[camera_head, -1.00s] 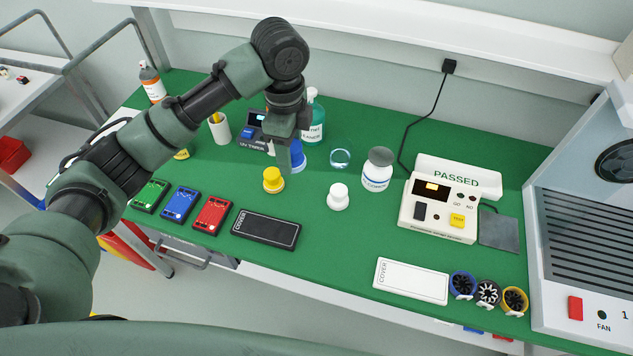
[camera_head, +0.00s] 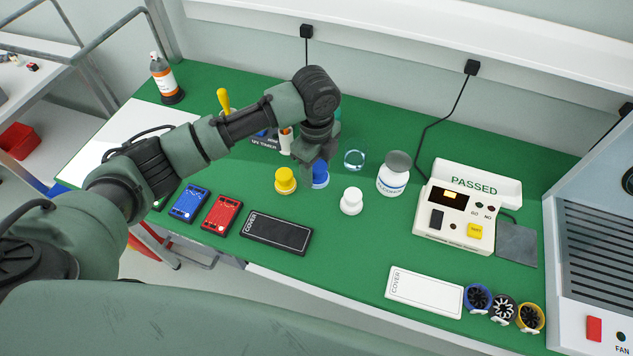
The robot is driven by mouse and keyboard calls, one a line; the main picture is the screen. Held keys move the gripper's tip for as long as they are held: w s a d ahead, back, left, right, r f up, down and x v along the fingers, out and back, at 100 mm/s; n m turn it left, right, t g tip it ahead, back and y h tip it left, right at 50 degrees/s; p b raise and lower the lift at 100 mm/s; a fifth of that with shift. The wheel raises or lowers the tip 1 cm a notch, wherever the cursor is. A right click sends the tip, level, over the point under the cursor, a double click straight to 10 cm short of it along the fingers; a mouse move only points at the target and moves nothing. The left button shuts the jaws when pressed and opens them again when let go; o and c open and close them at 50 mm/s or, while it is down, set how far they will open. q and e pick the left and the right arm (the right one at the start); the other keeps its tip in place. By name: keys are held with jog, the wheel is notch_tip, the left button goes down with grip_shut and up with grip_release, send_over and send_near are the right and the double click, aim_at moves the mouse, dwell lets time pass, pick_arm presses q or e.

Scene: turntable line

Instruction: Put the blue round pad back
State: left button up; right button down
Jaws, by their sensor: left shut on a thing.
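The blue round pad (camera_head: 320,178) shows below my left gripper (camera_head: 318,166), partly hidden by its fingers. The gripper points down and is shut on the pad. I cannot tell whether the pad touches the green bench or hangs just above it. A yellow round pad (camera_head: 285,182) stands close to its left. A white round pad (camera_head: 351,202) stands in front of it to the right. My right gripper is not in view.
Behind the pads are a clear glass dish (camera_head: 355,159) and a white bottle with a grey cap (camera_head: 393,176). In front lie a black cover (camera_head: 276,234) and a white cover (camera_head: 424,291). A tester (camera_head: 455,216) stands right. Green bench (camera_head: 350,245) between the covers is free.

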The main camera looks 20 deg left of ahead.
aim_at(316, 165)
pick_arm(q)
notch_tip(316, 165, down, 6)
jog(key=shift+f+p, duration=0.2)
jog(key=shift+p, duration=0.25)
jog(key=shift+f, duration=0.3)
jog(key=shift+f, duration=0.1)
jog(key=o, duration=1.2)
jog(key=shift+r, duration=0.2)
notch_tip(316, 165, up, 12)
jog(key=shift+f+b, duration=0.1)
jog(key=shift+b, duration=0.85)
